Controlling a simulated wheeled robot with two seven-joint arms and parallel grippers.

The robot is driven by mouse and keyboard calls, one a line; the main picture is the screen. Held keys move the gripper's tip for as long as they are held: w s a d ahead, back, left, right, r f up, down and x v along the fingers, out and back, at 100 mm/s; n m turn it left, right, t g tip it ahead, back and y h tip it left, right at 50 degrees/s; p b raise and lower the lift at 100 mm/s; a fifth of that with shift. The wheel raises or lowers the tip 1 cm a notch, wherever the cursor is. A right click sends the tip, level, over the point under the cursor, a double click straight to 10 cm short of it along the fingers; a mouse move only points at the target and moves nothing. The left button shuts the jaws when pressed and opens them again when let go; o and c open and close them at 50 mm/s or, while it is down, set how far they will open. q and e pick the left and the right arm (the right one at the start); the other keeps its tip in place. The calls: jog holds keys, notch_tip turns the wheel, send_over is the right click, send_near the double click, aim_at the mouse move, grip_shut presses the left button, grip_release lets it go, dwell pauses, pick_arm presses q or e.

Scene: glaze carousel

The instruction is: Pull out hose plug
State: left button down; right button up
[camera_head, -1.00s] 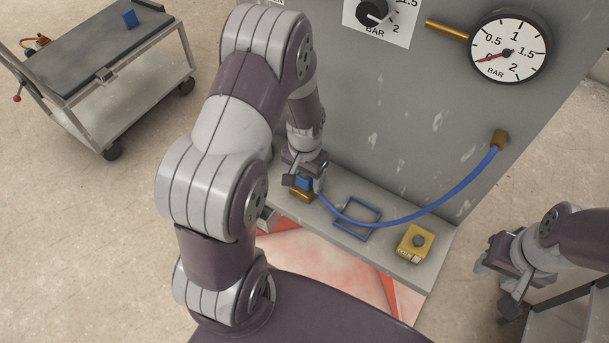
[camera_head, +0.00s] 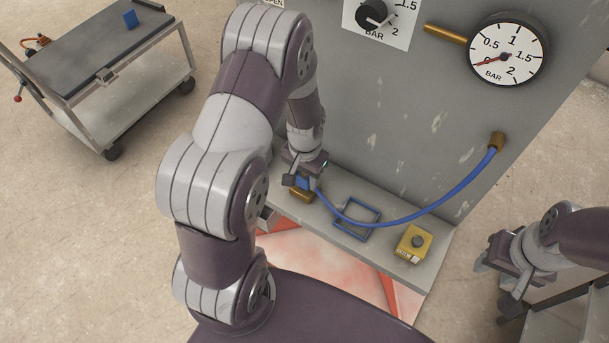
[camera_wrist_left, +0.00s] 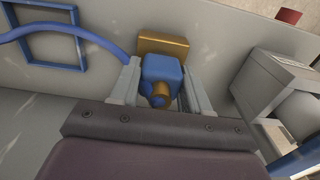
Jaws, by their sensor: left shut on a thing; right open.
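The hose plug is a blue block with a brass part; it shows between my left fingers in the left wrist view (camera_wrist_left: 161,72) and partly in the head view (camera_head: 303,182). My left gripper (camera_head: 303,186) is shut on the plug, at the left part of the ledge. A brass socket block (camera_head: 301,196) is right at the plug; whether the plug is still seated in it I cannot tell. The blue hose (camera_head: 430,205) curves from the plug to a brass fitting (camera_head: 497,141) on the panel. My right gripper (camera_head: 497,285) is open and empty, apart from the ledge at the right.
On the ledge (camera_head: 385,255) are a blue square frame (camera_head: 357,216) under the hose and a yellow box with a dark knob (camera_head: 414,243). A gauge (camera_head: 508,50) and a dial (camera_head: 371,14) are on the grey panel (camera_head: 400,110). A cart (camera_head: 95,50) stands at left.

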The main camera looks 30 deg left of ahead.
pick_arm(q)
jog(key=shift+r+p, duration=2.55)
jog(key=shift+r, duration=0.3)
